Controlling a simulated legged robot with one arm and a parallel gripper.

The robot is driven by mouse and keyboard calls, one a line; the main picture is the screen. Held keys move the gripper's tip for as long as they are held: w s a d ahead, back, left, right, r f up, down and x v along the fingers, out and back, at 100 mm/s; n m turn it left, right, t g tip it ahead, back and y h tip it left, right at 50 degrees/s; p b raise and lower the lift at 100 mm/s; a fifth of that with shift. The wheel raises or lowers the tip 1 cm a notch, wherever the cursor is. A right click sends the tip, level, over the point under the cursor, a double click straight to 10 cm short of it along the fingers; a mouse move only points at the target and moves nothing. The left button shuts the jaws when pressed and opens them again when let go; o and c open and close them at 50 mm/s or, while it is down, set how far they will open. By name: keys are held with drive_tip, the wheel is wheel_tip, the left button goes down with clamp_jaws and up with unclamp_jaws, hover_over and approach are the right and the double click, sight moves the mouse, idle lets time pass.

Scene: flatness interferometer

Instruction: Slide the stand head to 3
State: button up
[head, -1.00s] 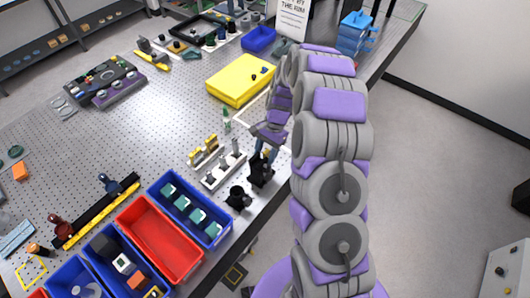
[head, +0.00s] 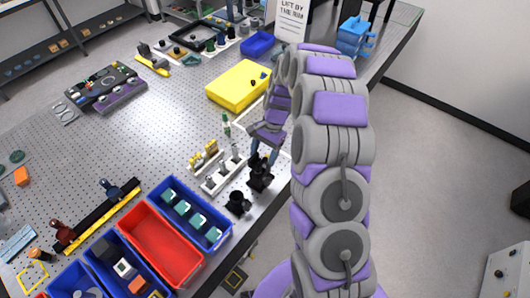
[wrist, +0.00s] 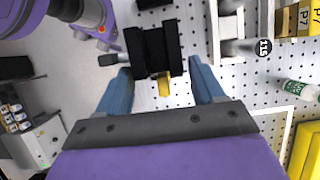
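A small black stand (head: 261,178) is near the table's front right edge. In the wrist view its black blocky head (wrist: 153,52) lies between my fingertips, with a dark knob at its left side and a small yellow piece (wrist: 164,86) below it. My gripper (wrist: 160,68) is open, with a blue finger on each side of the head. Gaps show between the fingers and the head. In the head view my gripper (head: 265,153) is just above the stand and partly hides it. I cannot read any scale or number 3 on the stand.
A white holder with grey posts (head: 222,178) and a short black cylinder (head: 239,202) are close beside the stand. A blue bin (head: 190,214) and a red bin (head: 160,250) are nearer. A yellow box (head: 238,86) lies behind. Mid-table is mostly clear.

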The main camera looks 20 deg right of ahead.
drive_tip(key=shift+o, duration=0.6)
drive_tip(key=shift+a, duration=0.1)
drive_tip(key=shift+w, duration=0.1)
drive_tip(key=shift+w+d+r, duration=0.1)
drive_tip(key=shift+d+r, duration=0.2)
drive_tip(key=v, duration=1.6)
drive_tip(key=shift+r, duration=0.3)
drive_tip(key=shift+a, duration=0.1)
